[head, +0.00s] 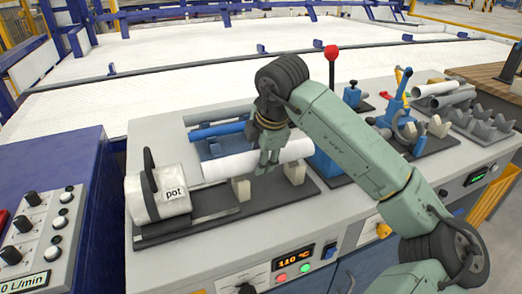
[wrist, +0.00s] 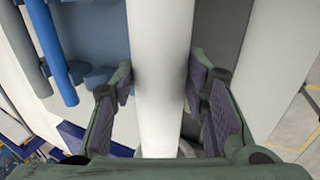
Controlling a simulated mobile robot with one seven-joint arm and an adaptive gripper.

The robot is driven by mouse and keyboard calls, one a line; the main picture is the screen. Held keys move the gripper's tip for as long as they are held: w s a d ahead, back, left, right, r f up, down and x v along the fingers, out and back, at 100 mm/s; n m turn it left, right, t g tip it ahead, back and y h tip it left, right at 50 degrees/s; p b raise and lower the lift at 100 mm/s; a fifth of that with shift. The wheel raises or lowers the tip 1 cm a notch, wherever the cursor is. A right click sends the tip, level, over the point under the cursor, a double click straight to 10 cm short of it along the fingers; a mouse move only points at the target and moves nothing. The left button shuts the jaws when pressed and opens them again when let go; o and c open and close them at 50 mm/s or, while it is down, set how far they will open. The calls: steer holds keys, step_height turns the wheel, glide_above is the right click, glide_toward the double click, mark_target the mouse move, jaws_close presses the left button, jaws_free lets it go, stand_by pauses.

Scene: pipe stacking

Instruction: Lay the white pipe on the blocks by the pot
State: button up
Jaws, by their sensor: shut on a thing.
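The white pipe (head: 225,166) lies level behind and right of the pot in the head view. My gripper (head: 268,160) is shut on the pipe near its middle. The wrist view shows the pipe (wrist: 160,70) running between my gripper's pads (wrist: 163,95). Two pale blocks (head: 242,189) and (head: 295,172) stand on that base, below the pipe. I cannot tell whether the pipe touches them.
The front strip of the bench (head: 230,240) is clear.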

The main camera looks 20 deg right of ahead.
steer(key=shift+f+b, duration=0.45)
steer(key=shift+f, duration=0.45)
steer(key=o, duration=1.3)
steer(key=shift+r, duration=0.15)
steer(key=v, duration=1.2)
